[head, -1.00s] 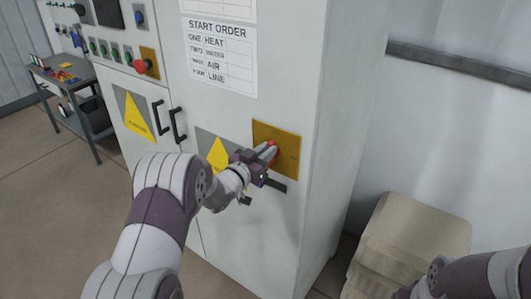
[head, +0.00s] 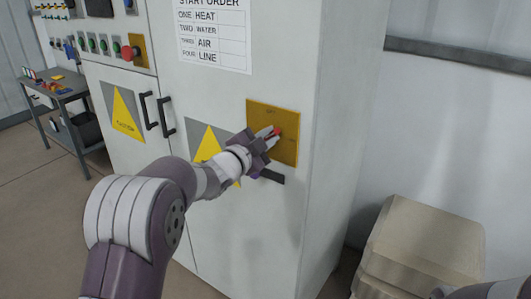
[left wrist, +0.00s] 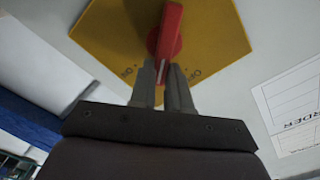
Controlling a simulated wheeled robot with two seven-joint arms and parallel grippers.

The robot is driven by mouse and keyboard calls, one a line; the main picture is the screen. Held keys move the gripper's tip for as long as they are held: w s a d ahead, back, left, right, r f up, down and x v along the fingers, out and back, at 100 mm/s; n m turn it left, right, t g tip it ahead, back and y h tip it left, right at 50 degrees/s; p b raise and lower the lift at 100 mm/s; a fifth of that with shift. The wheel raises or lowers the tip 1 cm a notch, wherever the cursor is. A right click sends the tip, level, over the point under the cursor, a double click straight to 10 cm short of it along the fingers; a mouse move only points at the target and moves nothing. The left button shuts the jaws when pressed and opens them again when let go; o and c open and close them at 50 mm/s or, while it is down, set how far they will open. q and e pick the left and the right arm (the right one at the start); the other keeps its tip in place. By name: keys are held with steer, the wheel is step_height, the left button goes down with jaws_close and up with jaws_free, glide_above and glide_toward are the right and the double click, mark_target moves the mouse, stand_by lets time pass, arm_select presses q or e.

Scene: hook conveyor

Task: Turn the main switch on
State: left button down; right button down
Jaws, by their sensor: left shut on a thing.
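The main switch is a red handle (left wrist: 168,35) on a yellow plate (left wrist: 215,22). In the left wrist view the handle's white-marked end points down between the fingers, between two small labels on the plate. In the head view my left gripper (head: 270,137) partly covers the handle. My right gripper is out of view; only part of that arm shows bottom right.
The white cabinet (head: 230,235) has a start order sheet (head: 212,35), yellow warning signs (head: 124,112) and black door handles (head: 165,116). A grey cart (head: 60,95) stands far left. A beige block (head: 425,240) is on the floor at right.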

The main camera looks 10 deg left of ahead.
arm_select(q)
steer(key=shift+s+d+f+m+b, duration=0.1)
steer(key=shift+f+m+b, duration=0.2)
steer(key=shift+m+b, duration=1.2)
steer(key=shift+w+d+f+m+b, duration=0.1)
steer(key=shift+f+m+b, duration=0.2)
steer(key=shift+m+b, duration=1.15)
steer(key=shift+s+d+f+m+b, duration=0.1)
steer(key=shift+f+m+b, duration=0.2)
steer(key=shift+m+b, duration=1.2)
steer(key=shift+n+b, duration=0.35)
steer(key=shift+b, duration=0.1)
steer(key=c, duration=1.1)
jaws_free()
steer(key=b+v, duration=0.1)
steer(key=v, duration=1.1)
steer(key=shift+s+a+r, duration=0.1)
steer(key=shift+s+a, duration=0.05)
steer(key=shift+s, duration=0.15)
